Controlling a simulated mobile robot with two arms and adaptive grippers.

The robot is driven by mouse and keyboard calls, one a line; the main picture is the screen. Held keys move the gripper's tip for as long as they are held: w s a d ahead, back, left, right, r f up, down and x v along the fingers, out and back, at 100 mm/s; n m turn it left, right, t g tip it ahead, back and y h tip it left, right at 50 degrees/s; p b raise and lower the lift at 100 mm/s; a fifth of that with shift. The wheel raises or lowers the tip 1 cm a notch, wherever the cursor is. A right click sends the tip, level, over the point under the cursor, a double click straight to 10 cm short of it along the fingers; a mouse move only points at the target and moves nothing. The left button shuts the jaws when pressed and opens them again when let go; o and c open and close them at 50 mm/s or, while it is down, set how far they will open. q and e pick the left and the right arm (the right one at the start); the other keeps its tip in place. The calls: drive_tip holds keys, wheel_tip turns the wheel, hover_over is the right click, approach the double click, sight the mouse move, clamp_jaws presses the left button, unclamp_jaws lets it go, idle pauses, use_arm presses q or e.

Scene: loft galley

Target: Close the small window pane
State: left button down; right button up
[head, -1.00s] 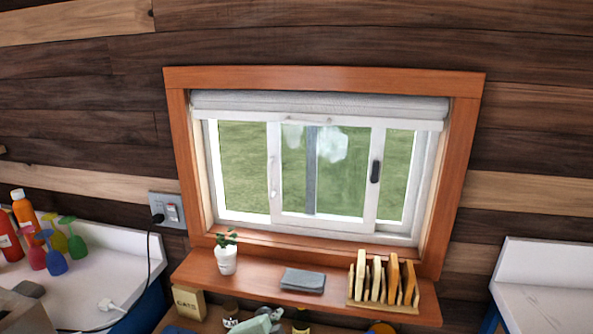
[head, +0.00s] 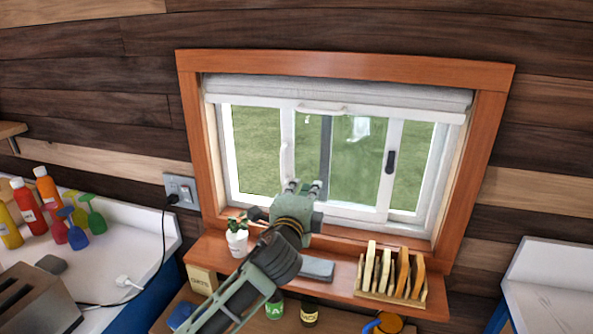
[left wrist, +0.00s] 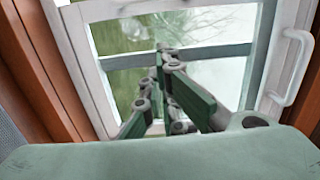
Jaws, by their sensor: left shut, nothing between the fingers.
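The window (head: 330,213) has a white frame set in an orange-brown wooden surround. Its small pane (head: 395,185) stands in the middle of the opening, with a dark latch (head: 390,162) on its right upright and a pale handle (head: 284,160) on its left upright. Glass shows on both sides of it. My left gripper (head: 305,186) is in front of the pane's lower left part, shut and empty; I cannot tell whether it touches. In the left wrist view its fingers (left wrist: 165,55) are together before the glass, with a white handle (left wrist: 293,70) to the right. My right gripper is out of view.
The wooden sill shelf (head: 340,283) below holds a potted plant (head: 237,242), a grey cloth (head: 316,268) and a rack of boards (head: 392,272). A rolled white blind (head: 335,92) hangs at the window top. Bottles and a toaster (head: 35,300) stand on the left counter.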

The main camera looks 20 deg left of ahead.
sight(297, 174)
use_arm(q)
drive_tip(key=w+a+p, duration=0.1)
drive_tip(key=w, duration=0.1)
drive_tip(key=w+a+p, duration=0.1)
drive_tip(key=w, duration=0.1)
drive_tip(key=w+a+p, duration=0.1)
drive_tip(key=w+a, duration=0.1)
drive_tip(key=w, duration=0.1)
drive_tip(key=shift+a+f+p, duration=0.1)
drive_tip(key=shift+p, duration=0.3)
